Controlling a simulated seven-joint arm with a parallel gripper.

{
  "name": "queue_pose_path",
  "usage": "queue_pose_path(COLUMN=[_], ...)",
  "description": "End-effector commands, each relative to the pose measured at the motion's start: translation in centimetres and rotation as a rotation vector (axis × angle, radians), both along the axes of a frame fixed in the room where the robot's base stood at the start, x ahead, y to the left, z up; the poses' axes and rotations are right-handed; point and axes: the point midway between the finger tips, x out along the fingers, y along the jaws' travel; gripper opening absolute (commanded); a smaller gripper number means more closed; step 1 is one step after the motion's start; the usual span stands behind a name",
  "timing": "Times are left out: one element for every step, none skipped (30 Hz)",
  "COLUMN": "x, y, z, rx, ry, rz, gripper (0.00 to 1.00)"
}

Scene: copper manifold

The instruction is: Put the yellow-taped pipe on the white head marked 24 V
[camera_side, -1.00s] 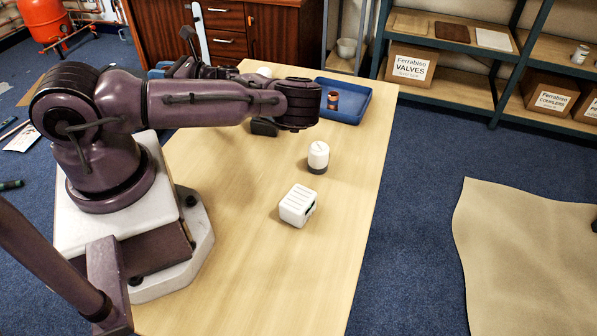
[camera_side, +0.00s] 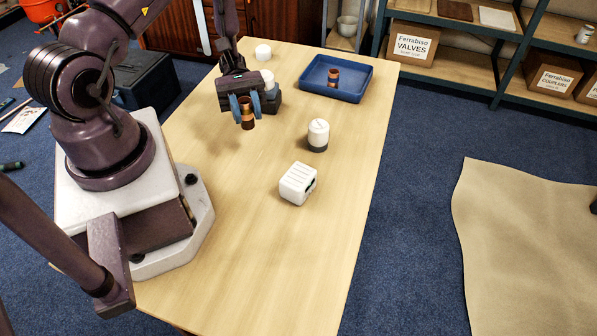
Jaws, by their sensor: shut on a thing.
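My gripper (camera_side: 240,112) is shut on a short copper pipe (camera_side: 247,123) with a yellowish band, held upright above the table's left half. Several white heads stand on the table. One white head with a dark base (camera_side: 318,134) is right of the gripper. Another white head (camera_side: 267,77) is just behind the gripper and partly hidden by it. A third low white head (camera_side: 263,51) is at the back. Their markings are too small to read, so I cannot tell which is 24 V.
A blue tray (camera_side: 357,93) at the back right holds another copper pipe (camera_side: 333,76) with a reddish band. A white ribbed box (camera_side: 298,184) lies in front of the right-hand head. A dark block (camera_side: 272,103) is close behind the gripper. The front of the wooden table (camera_side: 255,265) is clear.

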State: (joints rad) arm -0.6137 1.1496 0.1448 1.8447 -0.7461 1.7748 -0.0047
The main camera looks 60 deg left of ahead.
Motion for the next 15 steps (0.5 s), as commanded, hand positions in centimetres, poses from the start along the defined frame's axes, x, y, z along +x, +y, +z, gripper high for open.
queue_pose_path(x=[1.0, 1.6, 2.3, 2.8, 3.2, 3.7, 4.0, 4.3, 4.6, 4.8, 4.9, 5.0, 5.1, 5.1, 5.2], y=[-1.8, -2.9, -4.1, -5.0, -5.9, -6.9, -7.6, -8.3, -9.1, -9.7, -10.2, -10.8, -11.1, -11.5, -11.8], z=[1.8, 2.8, 4.1, 5.1, 6.1, 7.4, 8.5, 9.5, 10.9, 11.8, 12.7, 13.9, 14.6, 15.3, 16.1], rx=[0.000, -0.001, 0.001, 0.003, 0.002, 0.004, 0.004, 0.004, 0.004, 0.005, 0.005, 0.005, 0.005, 0.005, 0.005], ry=[-0.006, -0.005, -0.006, -0.006, -0.007, -0.007, -0.007, -0.008, -0.009, -0.008, -0.007, -0.008, -0.007, -0.006, -0.005], rz=[0.059, 0.092, 0.129, 0.151, 0.171, 0.194, 0.206, 0.217, 0.228, 0.233, 0.236, 0.239, 0.239, 0.239, 0.237], gripper=[0.05, 0.05, 0.05, 0.05, 0.05, 0.05, 0.05, 0.05, 0.05, 0.05, 0.05, 0.05, 0.05, 0.05, 0.05])
